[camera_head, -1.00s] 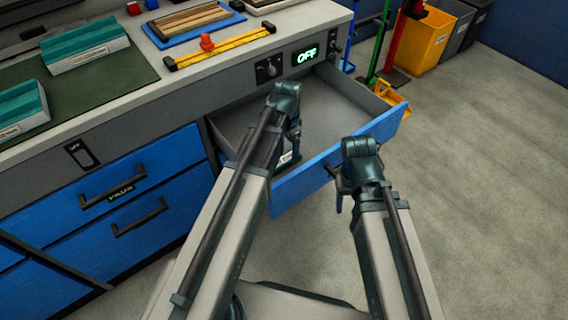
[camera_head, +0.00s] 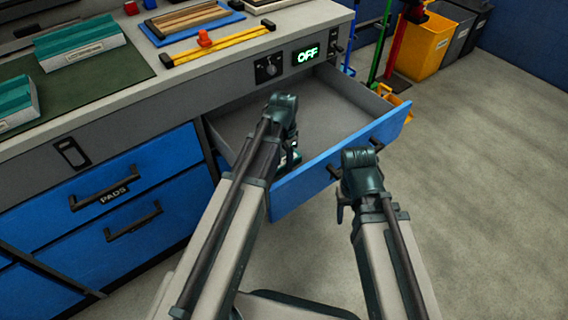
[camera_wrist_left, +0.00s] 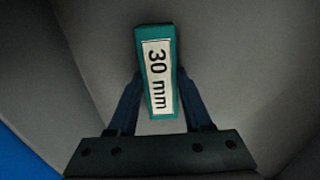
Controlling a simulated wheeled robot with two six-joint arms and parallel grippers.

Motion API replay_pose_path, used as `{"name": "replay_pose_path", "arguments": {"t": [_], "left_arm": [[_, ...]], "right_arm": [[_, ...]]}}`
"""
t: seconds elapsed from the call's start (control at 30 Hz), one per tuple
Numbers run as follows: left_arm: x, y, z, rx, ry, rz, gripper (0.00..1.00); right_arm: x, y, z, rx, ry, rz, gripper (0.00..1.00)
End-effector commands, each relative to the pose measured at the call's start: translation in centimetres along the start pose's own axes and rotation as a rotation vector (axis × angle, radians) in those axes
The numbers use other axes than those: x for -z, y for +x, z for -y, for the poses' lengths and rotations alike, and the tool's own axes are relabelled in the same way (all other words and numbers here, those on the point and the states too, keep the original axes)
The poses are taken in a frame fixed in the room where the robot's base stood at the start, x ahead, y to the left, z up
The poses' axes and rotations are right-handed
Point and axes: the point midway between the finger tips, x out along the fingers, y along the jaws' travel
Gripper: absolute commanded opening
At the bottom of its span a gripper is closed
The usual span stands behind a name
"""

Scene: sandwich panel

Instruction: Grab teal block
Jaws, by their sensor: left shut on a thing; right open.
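A teal block (camera_wrist_left: 142,102) with a white label reading "30 mm" shows in the left wrist view. My left gripper (camera_wrist_left: 158,100) is shut on it, one finger on each side. In the head view my left gripper (camera_head: 290,158) is down inside the open blue-fronted drawer (camera_head: 345,160), and my arm hides most of the block there. I cannot tell whether the block touches the drawer floor. My right gripper (camera_head: 343,200) is open outside the drawer, near its blue front.
Two larger teal blocks (camera_head: 80,45) (camera_head: 15,100) lie on the green mat (camera_head: 120,72) on the worktop. Blue closed drawers (camera_head: 150,165) are at left.

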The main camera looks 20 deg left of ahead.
Motion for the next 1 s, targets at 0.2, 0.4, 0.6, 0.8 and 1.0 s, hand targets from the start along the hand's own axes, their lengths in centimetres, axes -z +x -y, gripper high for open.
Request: {"name": "replay_pose_path", "arguments": {"t": [0.2, 0.4, 0.6, 0.8, 1.0], "left_arm": [[0.0, 0.0, 0.0, 0.000, 0.000, 0.000, 0.00], [0.0, 0.0, 0.0, 0.000, 0.000, 0.000, 0.00], [0.0, -0.7, 0.0, 0.000, 0.000, 0.000, 0.00], [0.0, -2.7, 0.0, 0.000, 0.000, 0.000, 0.00], [0.0, -5.7, 0.0, 0.000, 0.000, 0.000, 0.00]], "right_arm": [[0.0, 0.0, 0.0, 0.000, 0.000, 0.000, 0.57], [0.0, 0.0, 0.0, 0.000, 0.000, 0.000, 0.57], [0.0, -0.7, -0.1, 0.001, 0.000, 0.000, 0.57], [-0.2, -2.7, -0.2, 0.004, 0.001, 0.000, 0.57], [-0.3, -5.7, -0.4, 0.007, 0.002, 0.000, 0.57]]}}
